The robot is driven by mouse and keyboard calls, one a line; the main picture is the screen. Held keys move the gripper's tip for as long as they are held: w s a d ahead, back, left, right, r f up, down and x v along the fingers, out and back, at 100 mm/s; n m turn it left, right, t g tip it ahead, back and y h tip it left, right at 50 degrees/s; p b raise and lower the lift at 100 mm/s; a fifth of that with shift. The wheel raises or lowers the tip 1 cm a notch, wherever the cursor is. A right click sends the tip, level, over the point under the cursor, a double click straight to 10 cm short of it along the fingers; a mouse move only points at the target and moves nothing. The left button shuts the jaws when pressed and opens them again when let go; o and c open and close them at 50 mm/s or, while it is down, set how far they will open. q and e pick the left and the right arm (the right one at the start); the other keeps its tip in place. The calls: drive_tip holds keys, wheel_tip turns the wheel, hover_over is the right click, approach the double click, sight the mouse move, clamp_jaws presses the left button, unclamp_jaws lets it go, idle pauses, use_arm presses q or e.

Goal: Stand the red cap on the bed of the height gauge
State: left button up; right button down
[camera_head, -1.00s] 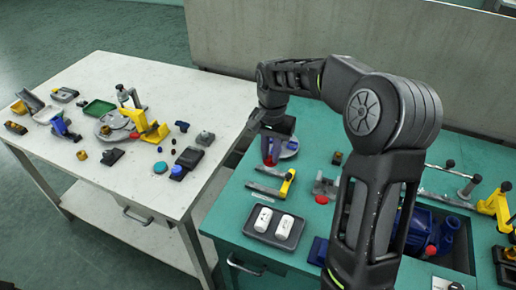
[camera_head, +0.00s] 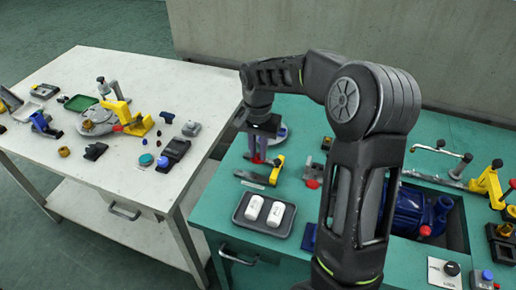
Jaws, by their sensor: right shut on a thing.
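My right gripper (camera_head: 258,154) hangs over the left part of the green bench, pointing down. It is shut on a small dark reddish piece, which appears to be the red cap; the fingers and the small size hide most of it. Just right of and in front of the fingertips is a grey flat piece with a yellow upright (camera_head: 277,170), which appears to be the height gauge. Its grey bed (camera_head: 248,178) reaches left below the gripper. I cannot tell whether the cap touches the bed. My left gripper is not in view.
A dark tray (camera_head: 240,217) with two white cylinders stands in front of the gauge. A blue pump (camera_head: 410,212) sits to the right, behind my arm. A white table (camera_head: 75,190) with many parts stands left.

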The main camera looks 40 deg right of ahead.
drive_tip(key=shift+f+b, duration=1.1)
drive_tip(key=shift+f, duration=0.95)
drive_tip(key=shift+f, duration=0.1)
idle(0.4)
drive_tip(key=c, duration=0.7)
unclamp_jaws()
idle(0.4)
wheel_tip(320, 180, up, 7)
drive_tip(key=p, duration=0.5)
drive_tip(key=shift+f, duration=0.1)
idle(0.7)
